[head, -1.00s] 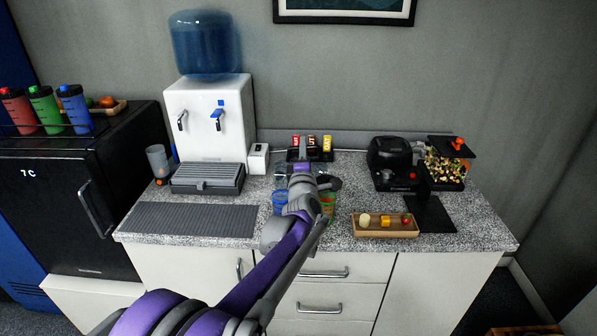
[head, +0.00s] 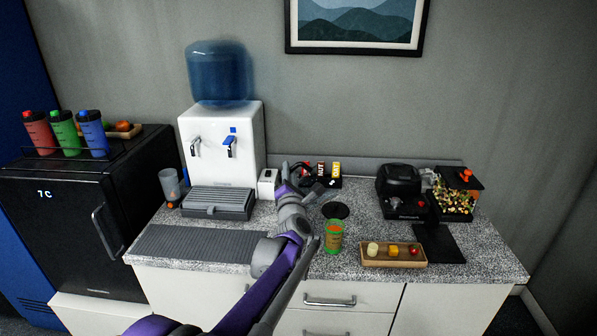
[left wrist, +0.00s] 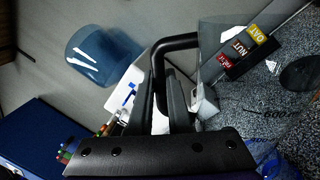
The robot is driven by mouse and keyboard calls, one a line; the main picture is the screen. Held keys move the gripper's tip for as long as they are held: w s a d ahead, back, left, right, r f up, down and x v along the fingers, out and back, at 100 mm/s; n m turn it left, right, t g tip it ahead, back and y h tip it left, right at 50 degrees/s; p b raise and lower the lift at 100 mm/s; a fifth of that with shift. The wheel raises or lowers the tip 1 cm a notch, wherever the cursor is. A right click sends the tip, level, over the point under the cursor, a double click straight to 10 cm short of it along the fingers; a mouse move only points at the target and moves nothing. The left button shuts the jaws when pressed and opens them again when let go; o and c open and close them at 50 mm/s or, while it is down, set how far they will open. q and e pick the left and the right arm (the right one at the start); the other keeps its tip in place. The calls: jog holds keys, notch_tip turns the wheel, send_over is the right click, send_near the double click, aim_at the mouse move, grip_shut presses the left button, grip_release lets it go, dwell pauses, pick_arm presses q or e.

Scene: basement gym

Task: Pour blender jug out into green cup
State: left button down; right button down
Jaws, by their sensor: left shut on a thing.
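My left gripper (head: 292,178) is over the back middle of the counter. In the left wrist view its fingers (left wrist: 163,88) are shut on the black handle of the blender jug (left wrist: 222,60). The jug is clear, with a "600" mark on its wall. In the head view the jug is hard to make out behind the arm, and I cannot tell its contents or tilt. The green cup (head: 334,241) stands upright on the counter, right of my left forearm, with something orange showing at its top. The gripper is behind and left of the cup, apart from it. My right gripper is out of view.
A black disc (head: 336,210) lies behind the cup. A wooden tray (head: 393,261) with food pieces is to the right. A water dispenser (head: 219,146) stands at the back left, a black appliance (head: 398,184) at the back right. Labelled boxes (head: 333,171) are at the back.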

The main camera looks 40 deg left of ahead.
pick_arm(q)
jog(key=n, duration=0.1)
jog(key=f+n, duration=0.1)
jog(key=n, duration=0.1)
jog(key=shift+s+a+f+g, duration=0.15)
jog(key=shift+s+a+g, duration=0.15)
jog(key=shift+a+g, duration=0.1)
notch_tip(320, 180, down, 4)
jog(key=n, duration=0.4)
jog(key=shift+w+d+r+n+g, duration=0.15)
jog(key=shift+r+n+g, duration=0.15)
jog(key=shift+g, duration=0.1)
jog(key=shift+w+d+f+n, duration=0.1)
jog(key=shift+d+f+n, duration=0.05)
jog(key=shift+f+n, duration=0.5)
jog(key=shift+w+d+f+n, duration=0.1)
jog(key=shift+d+f+n, duration=0.05)
jog(key=shift+f+n, duration=0.5)
